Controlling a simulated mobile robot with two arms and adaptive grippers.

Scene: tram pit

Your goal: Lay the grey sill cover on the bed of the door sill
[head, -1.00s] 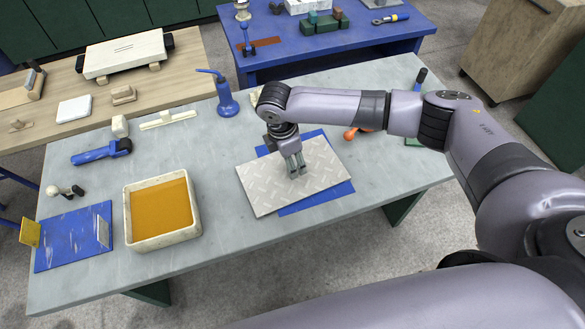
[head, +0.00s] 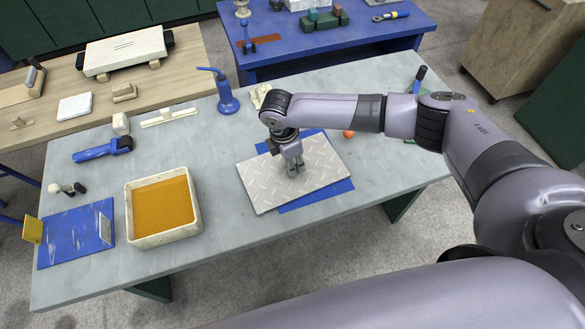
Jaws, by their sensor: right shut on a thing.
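The grey sill cover (head: 270,185), a flat plate with a raised tread pattern, lies over a blue mat (head: 335,190) near the front middle of the grey table. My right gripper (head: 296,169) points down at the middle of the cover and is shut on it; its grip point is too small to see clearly. I cannot tell whether the cover is lifted off the mat. My left gripper is out of view.
A cream tray with amber contents (head: 146,241) stands between the blue plate and the cover.

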